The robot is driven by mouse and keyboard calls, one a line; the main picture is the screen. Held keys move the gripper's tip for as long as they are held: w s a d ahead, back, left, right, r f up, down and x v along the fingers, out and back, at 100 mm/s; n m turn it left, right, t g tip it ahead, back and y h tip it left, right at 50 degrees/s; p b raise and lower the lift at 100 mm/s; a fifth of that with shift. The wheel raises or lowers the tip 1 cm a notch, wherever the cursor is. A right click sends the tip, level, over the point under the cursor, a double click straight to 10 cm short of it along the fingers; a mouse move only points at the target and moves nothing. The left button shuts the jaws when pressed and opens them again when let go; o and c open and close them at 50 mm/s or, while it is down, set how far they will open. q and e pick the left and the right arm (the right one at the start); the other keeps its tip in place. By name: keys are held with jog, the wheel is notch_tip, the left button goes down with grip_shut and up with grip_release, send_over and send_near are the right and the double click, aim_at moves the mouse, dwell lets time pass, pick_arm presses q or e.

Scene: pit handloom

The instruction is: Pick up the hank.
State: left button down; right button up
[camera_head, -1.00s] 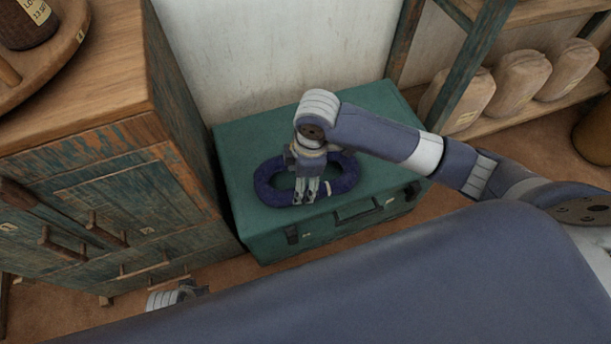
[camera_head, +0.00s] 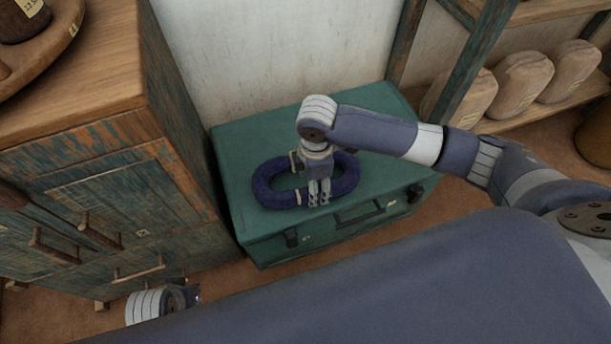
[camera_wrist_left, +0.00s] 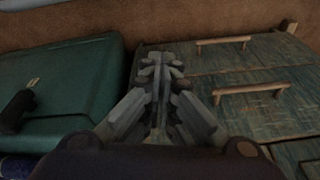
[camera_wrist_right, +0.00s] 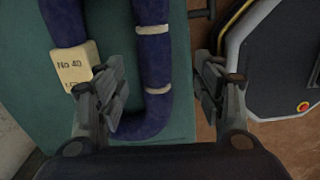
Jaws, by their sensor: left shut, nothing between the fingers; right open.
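The hank (camera_head: 265,185) is a dark blue ring lying on the lid of a green trunk (camera_head: 233,150). In the right wrist view the hank (camera_wrist_right: 154,60) shows pale ties and a cream "No 40" tag (camera_wrist_right: 74,66). My right gripper (camera_head: 318,199) is open over the hank's near, right-hand part. In its wrist view a tied strand passes between the open fingers (camera_wrist_right: 163,88); whether they touch it I cannot tell. My left gripper (camera_head: 194,294) is low at the front of the cabinet, away from the hank. Its fingers (camera_wrist_left: 160,72) are together and empty.
A worn wooden cabinet (camera_head: 120,190) with handles stands left of the trunk. A wall is behind the trunk. A shelf (camera_head: 545,108) with several tan bundles (camera_head: 522,82) is at the right. The trunk lid is otherwise clear.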

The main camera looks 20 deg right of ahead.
aim_at(290, 198)
jog(key=f, duration=0.1)
jog(key=f+b, duration=0.1)
jog(key=f, duration=0.2)
jog(key=shift+w+a+f+b, duration=0.25)
jog(key=shift+w+a+b, duration=0.05)
jog(key=shift+w+b, duration=0.1)
jog(key=shift+f, duration=0.25)
pick_arm(q)
jog(key=w+v, duration=0.1)
jog(key=v, duration=0.6)
jog(key=shift+r, duration=0.25)
jog(key=shift+s+a, duration=0.1)
pick_arm(e)
jog(key=shift+c, duration=0.4)
jog(key=c, duration=1.1)
